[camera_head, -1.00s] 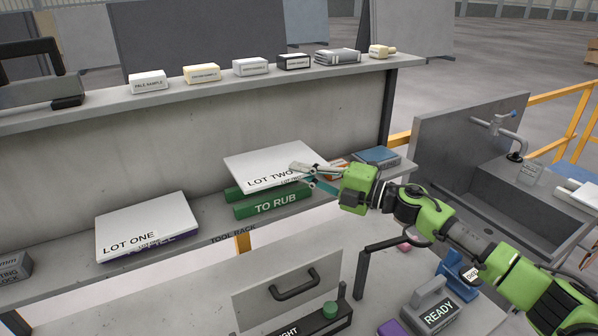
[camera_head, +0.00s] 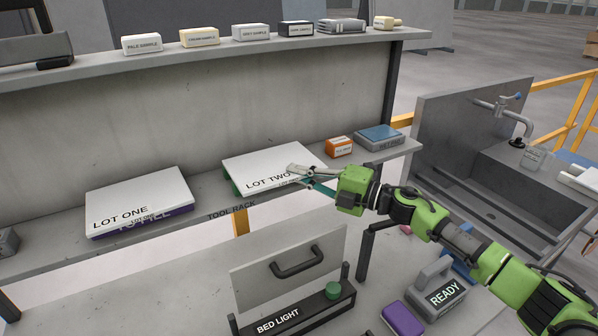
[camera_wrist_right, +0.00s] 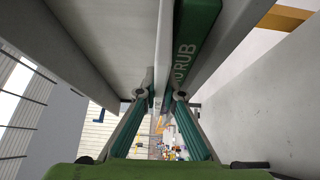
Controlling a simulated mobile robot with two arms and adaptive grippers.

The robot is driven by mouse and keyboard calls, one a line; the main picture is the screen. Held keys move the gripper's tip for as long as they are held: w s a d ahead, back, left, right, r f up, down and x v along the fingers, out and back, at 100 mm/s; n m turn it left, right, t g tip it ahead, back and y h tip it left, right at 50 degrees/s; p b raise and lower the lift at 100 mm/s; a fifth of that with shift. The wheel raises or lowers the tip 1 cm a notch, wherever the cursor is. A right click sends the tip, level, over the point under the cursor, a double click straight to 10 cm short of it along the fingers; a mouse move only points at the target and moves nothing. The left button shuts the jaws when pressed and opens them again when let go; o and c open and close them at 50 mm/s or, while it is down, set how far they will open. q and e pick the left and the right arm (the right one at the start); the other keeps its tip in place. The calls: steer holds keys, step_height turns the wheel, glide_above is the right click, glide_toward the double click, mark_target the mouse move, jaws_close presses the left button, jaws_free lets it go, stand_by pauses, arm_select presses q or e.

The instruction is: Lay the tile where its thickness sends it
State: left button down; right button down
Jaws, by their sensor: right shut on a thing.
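A white tile marked LOT TWO (camera_head: 262,160) is over a green block on the tool rack. Only a bit of the green block (camera_head: 233,187) shows in the head view; its RUB lettering shows beside the tile in the right wrist view (camera_wrist_right: 196,30). My right gripper (camera_head: 304,177) is shut on the tile's right front edge. The wrist view shows the thin tile (camera_wrist_right: 163,60) between the fingers. I cannot tell whether tile and block touch. A second white tile marked LOT ONE (camera_head: 140,194) lies over a purple block (camera_head: 165,221) to the left. My left gripper is not in view.
Sample boxes (camera_head: 199,37) line the upper ledge. An orange box (camera_head: 339,146) and a blue-topped box (camera_head: 379,137) stand right of the tile. Below are a handled panel (camera_head: 290,262), a bed light control (camera_head: 300,312) and a READY unit (camera_head: 440,293). A sink (camera_head: 500,165) is at right.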

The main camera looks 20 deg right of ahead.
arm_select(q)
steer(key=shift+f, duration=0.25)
arm_select(e)
steer(key=shift+f, duration=0.2)
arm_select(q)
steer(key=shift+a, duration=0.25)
arm_select(e)
steer(key=c, duration=2.1)
jaws_free()
steer(key=shift+d+f, duration=0.1)
steer(key=shift+f, duration=0.1)
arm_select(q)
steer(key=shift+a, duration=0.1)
arm_select(e)
steer(key=v, duration=1.2)
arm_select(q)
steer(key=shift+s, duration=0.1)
